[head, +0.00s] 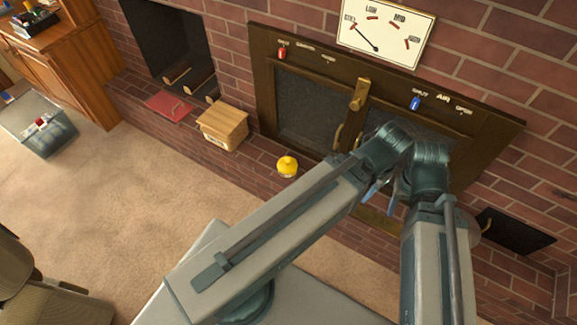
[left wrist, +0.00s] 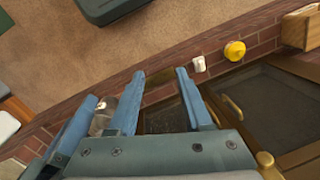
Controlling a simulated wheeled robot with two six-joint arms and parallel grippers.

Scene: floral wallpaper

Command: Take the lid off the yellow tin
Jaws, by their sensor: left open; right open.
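The yellow tin (head: 287,166) stands upright on the brick ledge before the fireplace doors. A yellow lid with a small knob seems to sit on it. It also shows in the left wrist view (left wrist: 235,51), beyond and right of my left gripper (left wrist: 160,75), whose two blue fingers are apart and empty. My right gripper (head: 379,191) is in front of the fireplace doors, right of the tin and apart from it. It is open, with nothing seen between its fingers. In the head view my left gripper is hard to tell apart from the arms.
A wooden box (head: 223,126) and a red book-like object (head: 169,106) are left of the tin on the ledge. Dark framed doors (head: 310,112) stand behind it. A small white object (left wrist: 198,64) is near the tin. The carpet (head: 130,185) in front is clear.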

